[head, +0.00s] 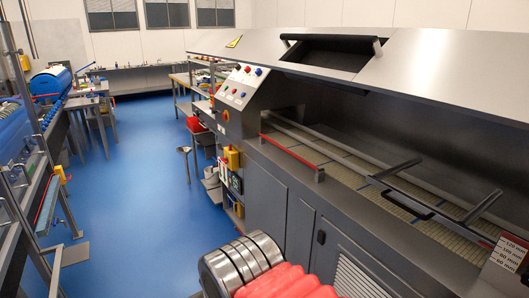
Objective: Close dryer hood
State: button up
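The dryer is the long grey machine (268,190) that fills the right side of the head view. Its sloping metal hood (440,60) stands raised over the long opening, with a dark recess and a black bar (334,39) on its top face. The right end of the hood is cut off by the frame edge. Below it the inside lies open, with a pale belt bed (345,172), long rails and a dark crossing frame with a black handle (408,205). My gripper is not in view.
Blue floor (135,190) is clear between the dryer and the blue machine (20,130) on the left. Benches line the back.

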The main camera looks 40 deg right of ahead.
aim_at(484, 74)
jog(key=u, duration=0.55)
jog(key=k, duration=0.8)
jog(key=u, duration=0.2)
jog(key=i, duration=1.3)
jog(key=z, duration=0.7)
jog(key=i, duration=0.7)
jog(key=z, duration=0.65)
jog(key=i, duration=0.6)
jog(key=z, duration=1)
jog(key=i, duration=0.8)
jog(key=z, duration=0.6)
